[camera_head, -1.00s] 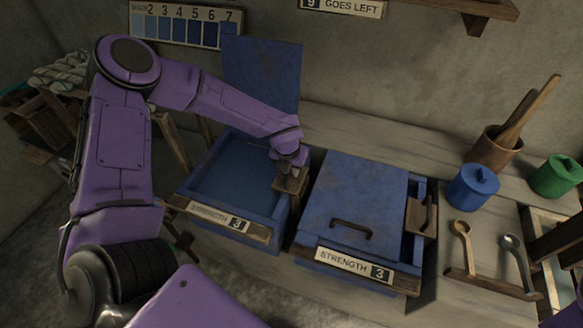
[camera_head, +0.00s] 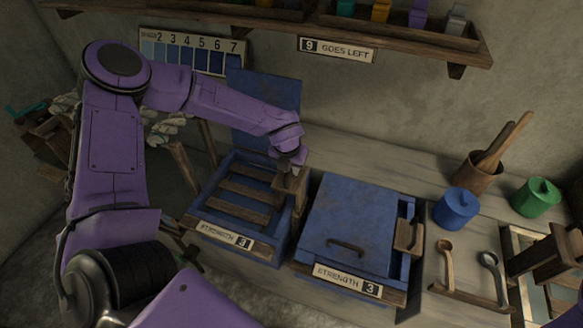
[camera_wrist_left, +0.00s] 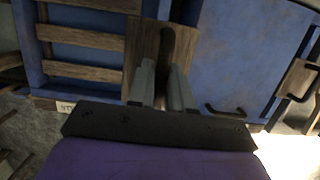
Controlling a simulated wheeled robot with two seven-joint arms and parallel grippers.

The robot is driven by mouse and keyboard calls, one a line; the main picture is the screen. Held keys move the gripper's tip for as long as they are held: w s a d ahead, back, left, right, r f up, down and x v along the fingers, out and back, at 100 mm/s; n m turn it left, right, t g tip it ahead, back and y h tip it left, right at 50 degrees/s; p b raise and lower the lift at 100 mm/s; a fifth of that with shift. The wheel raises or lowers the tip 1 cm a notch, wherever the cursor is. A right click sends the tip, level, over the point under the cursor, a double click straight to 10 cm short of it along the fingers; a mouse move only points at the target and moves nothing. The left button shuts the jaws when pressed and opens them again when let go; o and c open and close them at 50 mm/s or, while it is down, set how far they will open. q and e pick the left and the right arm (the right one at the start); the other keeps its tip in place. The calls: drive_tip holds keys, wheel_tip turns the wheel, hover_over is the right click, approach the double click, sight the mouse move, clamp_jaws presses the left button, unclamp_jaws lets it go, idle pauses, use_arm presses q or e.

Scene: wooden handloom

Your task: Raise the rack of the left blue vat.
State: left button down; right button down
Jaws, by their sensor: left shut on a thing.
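The left blue vat (camera_head: 207,217) stands open, its blue lid (camera_head: 262,103) upright behind it. A wooden slatted rack (camera_head: 240,188) shows inside the vat, near its top. My left gripper (camera_head: 291,168) is shut on the rack's wooden handle (camera_head: 287,184) at the vat's right side. In the left wrist view the two fingers (camera_wrist_left: 161,88) close on the upright wooden handle (camera_wrist_left: 150,45), and the slats (camera_wrist_left: 82,38) show to its left. My right gripper is not in view.
A second blue vat with a shut lid (camera_head: 355,215) stands close on the right, with its own wooden side handle (camera_head: 408,236). A blue pot (camera_head: 456,208), a green pot (camera_head: 536,198) and spoons lie further right. A shelf (camera_head: 400,38) hangs above.

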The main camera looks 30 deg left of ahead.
use_arm(q)
wheel_tip(320, 180, up, 6)
drive_tip(key=p, duration=0.4)
drive_tip(key=shift+w+f, duration=0.1)
drive_tip(key=shift+f, duration=0.05)
unclamp_jaws()
drive_tip(key=shift+f, duration=0.1)
wheel_tip(320, 180, up, 7)
drive_tip(key=p, duration=0.1)
idle(0.5)
